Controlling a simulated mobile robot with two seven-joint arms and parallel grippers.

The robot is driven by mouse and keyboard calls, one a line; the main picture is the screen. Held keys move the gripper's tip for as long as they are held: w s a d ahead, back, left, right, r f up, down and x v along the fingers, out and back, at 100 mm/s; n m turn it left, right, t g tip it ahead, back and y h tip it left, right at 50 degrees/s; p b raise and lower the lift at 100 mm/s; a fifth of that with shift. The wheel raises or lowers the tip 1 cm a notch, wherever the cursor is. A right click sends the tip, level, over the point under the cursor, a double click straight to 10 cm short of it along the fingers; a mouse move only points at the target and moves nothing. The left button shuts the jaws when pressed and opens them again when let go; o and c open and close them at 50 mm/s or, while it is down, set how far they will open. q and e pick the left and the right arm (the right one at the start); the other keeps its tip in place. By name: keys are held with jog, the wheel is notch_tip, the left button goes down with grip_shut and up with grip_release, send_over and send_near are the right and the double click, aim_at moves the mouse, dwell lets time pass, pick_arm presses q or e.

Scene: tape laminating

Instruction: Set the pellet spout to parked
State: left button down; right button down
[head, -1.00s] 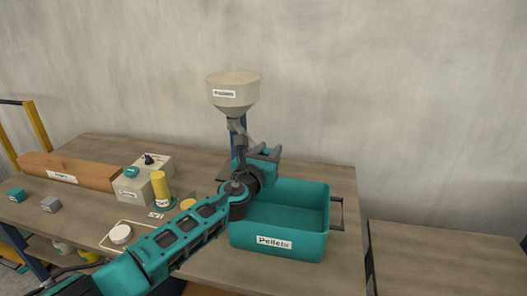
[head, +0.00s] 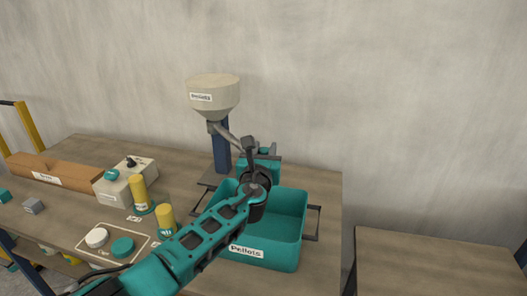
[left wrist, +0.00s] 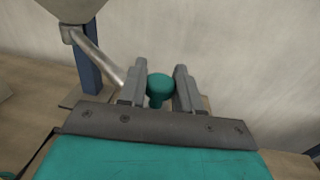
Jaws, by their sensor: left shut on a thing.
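The pellet hopper (head: 222,97) is a cream cone on a blue post at the back of the bench. Its grey metal spout (head: 232,139) slopes down to the right from the hopper's neck. In the left wrist view the spout (left wrist: 97,58) runs towards a teal knob (left wrist: 160,86) between my fingers. My left gripper (head: 262,150) is shut on this knob; it also shows in the left wrist view (left wrist: 159,92). The spout's outlet end is hidden by the gripper. My right gripper is not in view.
The teal Pellets bin (head: 302,225) stands under and in front of my left wrist. Two yellow cylinders (head: 139,192), a control box (head: 128,180) and round discs (head: 122,247) lie to the left. The right-hand table (head: 430,265) is clear.

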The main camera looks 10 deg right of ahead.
pick_arm(q)
jog(key=shift+w+d+r, duration=0.15)
jog(key=shift+d+r, duration=0.05)
jog(key=shift+r, duration=0.15)
jog(key=c, duration=1)
grip_release()
jog(key=shift+o, duration=0.7)
jog(key=shift+f, duration=0.2)
jog(key=shift+a, duration=0.1)
jog(key=shift+p+v, duration=0.85)
jog(key=v, duration=1.1)
jog(key=shift+s+p, duration=0.25)
jog(key=shift+p, duration=0.1)
